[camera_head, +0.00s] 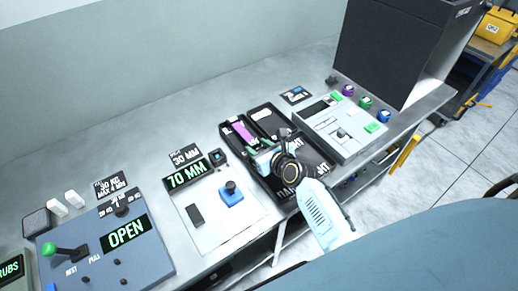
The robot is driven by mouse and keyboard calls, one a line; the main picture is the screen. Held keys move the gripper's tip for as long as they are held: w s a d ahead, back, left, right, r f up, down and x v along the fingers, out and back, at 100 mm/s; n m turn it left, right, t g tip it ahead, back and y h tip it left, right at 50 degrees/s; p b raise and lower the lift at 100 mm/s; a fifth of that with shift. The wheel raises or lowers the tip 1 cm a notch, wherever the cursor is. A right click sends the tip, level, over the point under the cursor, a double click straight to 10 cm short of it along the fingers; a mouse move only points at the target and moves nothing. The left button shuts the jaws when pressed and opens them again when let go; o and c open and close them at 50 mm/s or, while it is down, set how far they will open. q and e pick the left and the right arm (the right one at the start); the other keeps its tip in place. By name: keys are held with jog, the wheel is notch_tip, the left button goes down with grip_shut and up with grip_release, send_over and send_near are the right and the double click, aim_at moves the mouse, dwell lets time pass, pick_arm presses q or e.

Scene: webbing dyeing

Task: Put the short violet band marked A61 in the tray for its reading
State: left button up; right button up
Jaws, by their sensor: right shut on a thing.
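A short violet band (241,132) shows at the back left of a black tray (228,142) with compartments. Its marking is too small to read. My right gripper (262,158) reaches in from the lower right, over the tray, at the near end of the band. It is shut, and the band is the thing at its fingers, though the contact itself is hidden. The gripper and wrist cover the tray's middle. White lettering at the front and right of the tray is partly covered. My left gripper is out of view.
A gauge panel with a green "70 MM" display (188,174) stands left of the tray. A lever panel with an "OPEN" display (126,232) is further left. A grey button panel (338,128) and a tall dark cabinet (385,45) stand to the right.

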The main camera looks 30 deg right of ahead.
jog(key=shift+s+f, duration=0.1)
jog(key=shift+f, duration=0.15)
jog(key=shift+s+a+f+b, duration=0.1)
jog(key=shift+s+f+b, duration=0.2)
jog(key=shift+f, duration=0.35)
jog(key=o, duration=1.1)
jog(key=shift+w+f, duration=0.1)
jog(key=shift+r, duration=0.5)
jog(key=v, duration=0.4)
jog(key=p+v, duration=0.1)
jog(key=v, duration=0.3)
jog(key=r+p+v, duration=0.1)
jog(key=v, duration=0.3)
jog(key=shift+w+f, duration=0.1)
jog(key=shift+w, duration=0.15)
